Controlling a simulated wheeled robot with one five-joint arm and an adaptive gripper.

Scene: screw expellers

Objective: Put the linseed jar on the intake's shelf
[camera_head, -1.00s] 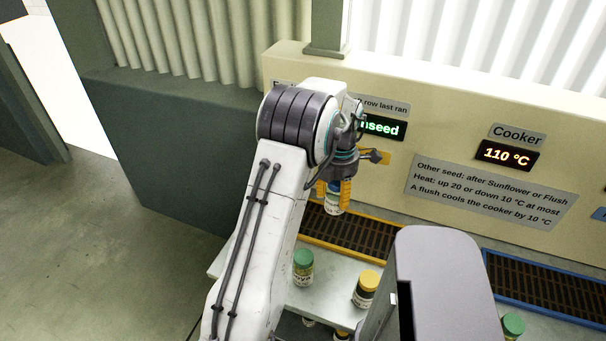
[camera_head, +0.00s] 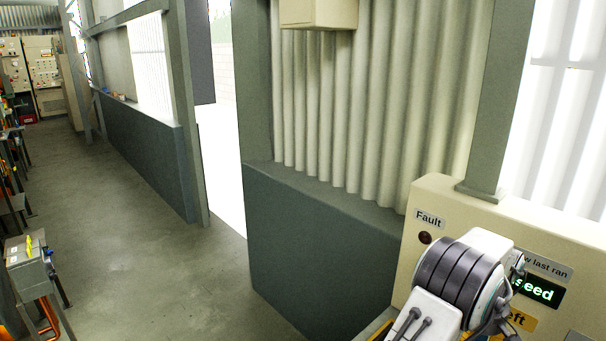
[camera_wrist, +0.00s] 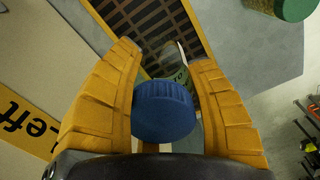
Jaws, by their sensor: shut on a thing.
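My gripper (camera_wrist: 165,60) has its two yellow fingers shut around a jar with a blue lid (camera_wrist: 163,110). The jar's label is mostly hidden, so I cannot read whether it says linseed. Beneath it in the wrist view is a dark slotted grate (camera_wrist: 150,22) with a yellow edge. In the head view my arm is at the lower right, in front of the cream panel (camera_head: 428,200), and the gripper is mostly cut off by the bottom edge. No intake shelf can be made out.
A green-lidded jar (camera_wrist: 293,9) stands on the grey surface at the upper right of the wrist view. The panel has a Fault lamp (camera_head: 425,238), a green display (camera_head: 540,290) reading "seed" and a yellow "Left" sign (camera_wrist: 25,125). Open floor (camera_head: 150,250) lies left.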

